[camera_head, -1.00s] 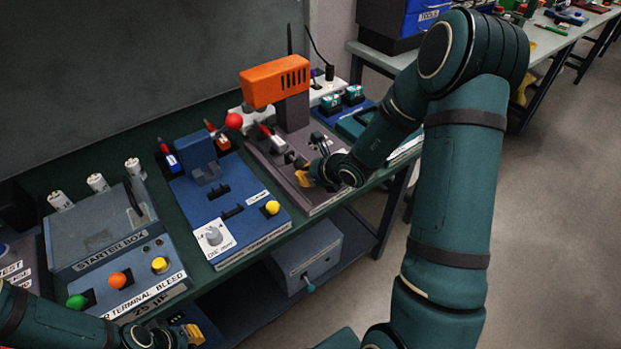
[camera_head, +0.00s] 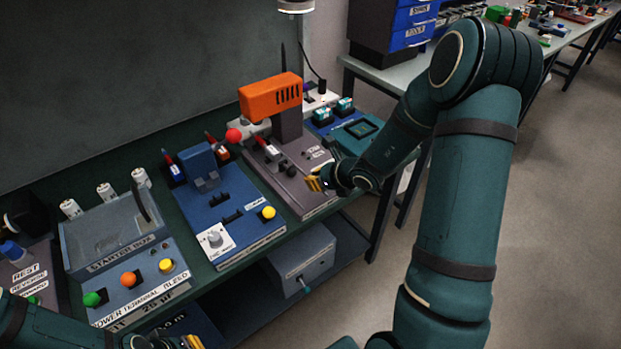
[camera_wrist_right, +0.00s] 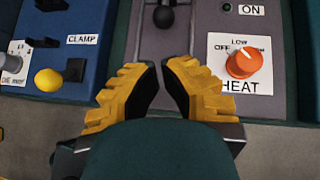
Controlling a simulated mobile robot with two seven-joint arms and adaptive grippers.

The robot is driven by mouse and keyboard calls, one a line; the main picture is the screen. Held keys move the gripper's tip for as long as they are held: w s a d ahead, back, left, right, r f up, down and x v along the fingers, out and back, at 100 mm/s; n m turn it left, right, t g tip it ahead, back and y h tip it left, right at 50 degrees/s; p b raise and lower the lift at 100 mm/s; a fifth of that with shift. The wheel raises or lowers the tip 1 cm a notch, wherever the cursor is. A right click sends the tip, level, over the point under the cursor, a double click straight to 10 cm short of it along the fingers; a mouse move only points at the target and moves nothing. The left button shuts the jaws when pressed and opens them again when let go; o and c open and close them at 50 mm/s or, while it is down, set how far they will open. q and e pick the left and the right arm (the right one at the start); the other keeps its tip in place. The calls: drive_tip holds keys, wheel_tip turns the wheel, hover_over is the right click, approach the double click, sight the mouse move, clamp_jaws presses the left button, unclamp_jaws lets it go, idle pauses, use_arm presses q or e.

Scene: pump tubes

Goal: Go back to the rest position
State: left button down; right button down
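My right gripper (camera_head: 314,183) has yellow ridged fingers and hovers by the front part of the grey station with the orange head (camera_head: 271,94). In the right wrist view its fingertips (camera_wrist_right: 161,76) are a little apart with nothing between them. A black ball-ended lever (camera_wrist_right: 163,16) shows just beyond the tips, apart from them. My left gripper (camera_head: 180,343) is at the bottom edge in the head view, mostly cut off, with some yellow of a finger showing. Its opening is hidden.
The blue clamp unit (camera_head: 229,222) and the starter box (camera_head: 110,238) stand to the left on the bench. An orange heat knob (camera_wrist_right: 243,63) is right of the fingers in the wrist view. A grey box (camera_head: 304,250) sits on the shelf below. Floor at right is clear.

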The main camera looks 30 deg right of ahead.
drive_tip(key=shift+s+d+r, duration=0.15)
drive_tip(key=shift+s+r, duration=0.3)
drive_tip(key=shift+s, duration=0.05)
drive_tip(key=shift+s+a+f, duration=0.1)
drive_tip(key=shift+a+f, duration=0.15)
drive_tip(key=s+a+f+n+g, duration=0.1)
drive_tip(key=a, duration=0.1)
drive_tip(key=s+a+f+n+g+y, duration=0.1)
drive_tip(key=s+a+f+n, duration=0.1)
drive_tip(key=s+a+f+n+g, duration=0.1)
drive_tip(key=a+f+n, duration=0.1)
drive_tip(key=a, duration=0.1)
drive_tip(key=shift+s+g+y, duration=0.15)
drive_tip(key=shift+g+y, duration=0.15)
drive_tip(key=shift+g, duration=0.1)
drive_tip(key=s+a+f+n+g, duration=0.2)
drive_tip(key=s+a+f+n, duration=0.3)
drive_tip(key=n, duration=0.8)
drive_tip(key=s+a+f+n+g, duration=0.2)
drive_tip(key=s+a+f+n, duration=0.2)
drive_tip(key=s+a+n, duration=0.4)
drive_tip(key=a+n, duration=0.4)
drive_tip(key=shift+s+a+f+n+h, duration=0.15)
drive_tip(key=shift+s+f+n+h, duration=0.2)
drive_tip(key=shift+n+h, duration=0.05)
